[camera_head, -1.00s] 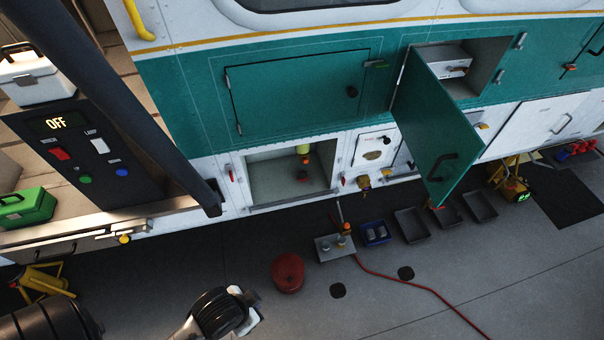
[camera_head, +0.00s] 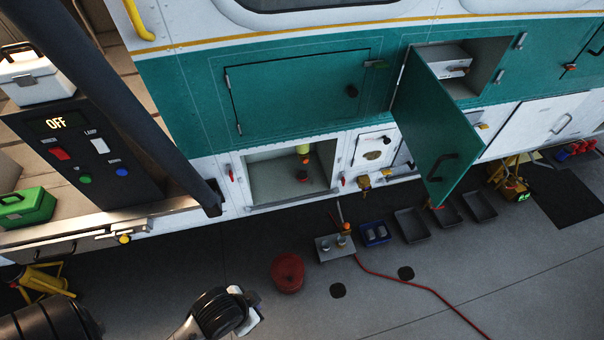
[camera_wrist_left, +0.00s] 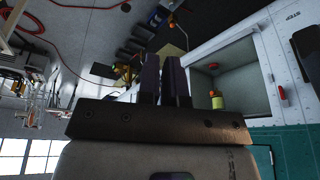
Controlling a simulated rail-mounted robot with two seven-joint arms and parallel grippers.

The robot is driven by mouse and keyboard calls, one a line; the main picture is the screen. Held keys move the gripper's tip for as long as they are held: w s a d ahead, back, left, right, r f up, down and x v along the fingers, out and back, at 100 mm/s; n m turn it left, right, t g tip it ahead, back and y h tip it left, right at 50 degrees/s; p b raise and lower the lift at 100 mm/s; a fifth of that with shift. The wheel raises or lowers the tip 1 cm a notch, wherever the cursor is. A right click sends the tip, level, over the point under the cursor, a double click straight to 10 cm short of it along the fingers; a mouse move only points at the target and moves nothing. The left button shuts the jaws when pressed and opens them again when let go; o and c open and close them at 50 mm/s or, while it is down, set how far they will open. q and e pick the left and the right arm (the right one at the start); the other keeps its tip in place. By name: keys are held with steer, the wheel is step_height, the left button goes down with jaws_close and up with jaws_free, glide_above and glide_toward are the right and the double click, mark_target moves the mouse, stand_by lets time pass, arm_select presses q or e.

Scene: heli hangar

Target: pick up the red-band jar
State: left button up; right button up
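In the head view an open white compartment (camera_head: 258,180) low on the vehicle's side holds a yellow-green topped item with an orange-red part (camera_head: 303,150). A small dark and red item (camera_head: 302,175) is also inside. The left wrist view shows the compartment (camera_wrist_left: 243,68) and the yellow-green item (camera_wrist_left: 217,101) with an orange-red part, small and dim. I cannot tell for sure which item is the red-band jar. My left gripper (camera_wrist_left: 162,56) shows two dark fingers close together with nothing visible between them, apart from the compartment items.
An open green door (camera_head: 435,130) sticks out right of the compartment. On the floor are a red round can (camera_head: 288,272), a small grey tray (camera_head: 333,248), a blue bin (camera_head: 376,233), several dark trays and a red hose (camera_head: 410,284). A control panel (camera_head: 85,150) stands at left.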

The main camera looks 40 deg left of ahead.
arm_select(q)
steer(key=o, duration=1.5)
steer(key=shift+c, duration=0.2)
